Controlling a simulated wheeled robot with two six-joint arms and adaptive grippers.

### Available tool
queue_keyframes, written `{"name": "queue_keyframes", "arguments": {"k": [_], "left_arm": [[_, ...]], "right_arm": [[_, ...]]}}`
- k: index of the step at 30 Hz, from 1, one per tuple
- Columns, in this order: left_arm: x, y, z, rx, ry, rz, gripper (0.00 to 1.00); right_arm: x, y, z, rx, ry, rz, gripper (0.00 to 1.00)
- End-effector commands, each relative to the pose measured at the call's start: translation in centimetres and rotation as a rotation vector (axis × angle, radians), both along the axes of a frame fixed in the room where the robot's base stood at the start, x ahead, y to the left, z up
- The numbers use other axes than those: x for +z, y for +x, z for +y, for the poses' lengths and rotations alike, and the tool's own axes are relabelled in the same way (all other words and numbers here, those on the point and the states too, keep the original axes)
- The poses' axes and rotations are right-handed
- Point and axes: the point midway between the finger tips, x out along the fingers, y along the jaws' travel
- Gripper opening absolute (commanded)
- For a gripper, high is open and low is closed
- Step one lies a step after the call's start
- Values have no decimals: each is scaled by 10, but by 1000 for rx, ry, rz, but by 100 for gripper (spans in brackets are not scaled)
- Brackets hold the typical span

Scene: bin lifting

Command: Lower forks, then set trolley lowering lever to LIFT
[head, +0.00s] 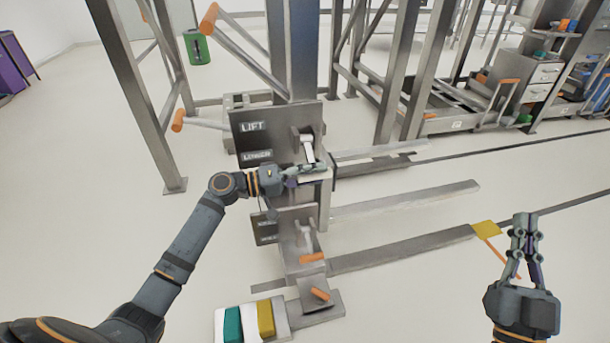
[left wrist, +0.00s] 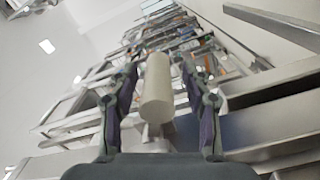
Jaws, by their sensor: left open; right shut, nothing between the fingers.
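The trolley's lever panel (head: 240,140) carries a LIFT label above a LOWER label. The pale lever (head: 308,148) slants down from its bracket, its lower end beside my left gripper (head: 305,174) at about LOWER level. In the left wrist view, a cream cylindrical handle (left wrist: 157,90) stands between the open fingers of my left gripper (left wrist: 158,75); I cannot tell whether they touch it. The trolley's forks (head: 410,246) reach right, low near the floor; their exact height is unclear. My right gripper (head: 524,222) is shut and empty at the right.
A lower panel with an orange handle (head: 312,258) and an orange pedal (head: 320,294) stand below the lever. Teal and yellow blocks (head: 265,318) lie at the trolley's foot. Metal frames (head: 420,70) and a shelf cart (head: 530,75) stand behind. The floor between the grippers holds the forks.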

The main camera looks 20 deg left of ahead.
Motion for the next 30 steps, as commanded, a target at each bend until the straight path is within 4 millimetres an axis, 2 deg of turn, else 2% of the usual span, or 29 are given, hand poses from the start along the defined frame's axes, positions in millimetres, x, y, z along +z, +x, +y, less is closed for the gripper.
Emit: {"name": "queue_keyframes", "arguments": {"k": [5,12,15,21,30], "left_arm": [[-2,-17,25,1,10,4,49],[-3,-48,70,0,13,6,49],[-3,-56,83,0,11,7,49],[-1,-65,96,0,6,3,49],[0,-66,98,2,2,0,49]], "right_arm": [[0,0,0,0,0,0,0],[0,0,0,0,0,1,0],[0,0,0,0,0,1,0],[0,0,0,0,0,1,0],[0,0,0,0,0,2,0]]}}
